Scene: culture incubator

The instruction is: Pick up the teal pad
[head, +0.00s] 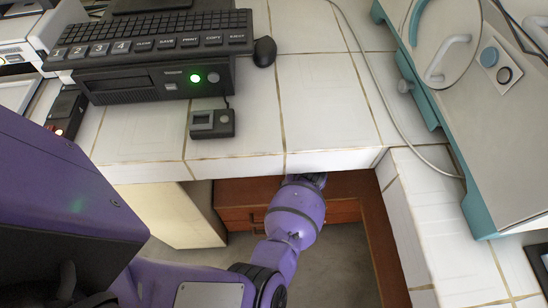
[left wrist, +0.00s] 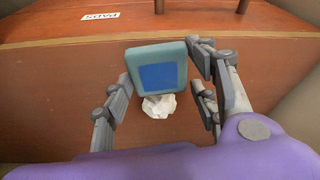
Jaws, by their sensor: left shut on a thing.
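The teal pad (left wrist: 158,55) is a rounded square with a blue face (left wrist: 160,77), seen in the left wrist view. My left gripper (left wrist: 160,70) is shut on it, with grey fingers at its left and right edges. The pad is held in front of a reddish-brown wooden surface. In the head view my left arm reaches down below the counter's front edge, and the gripper and pad are hidden there. My right gripper is in neither view.
A wooden panel bears an upside-down "PADS" label (left wrist: 100,16). Crumpled white material (left wrist: 159,106) shows just below the pad. The white tiled counter (head: 320,105) overhangs my arm. A keyboard unit (head: 150,55) and a teal-edged machine (head: 490,130) stand on it.

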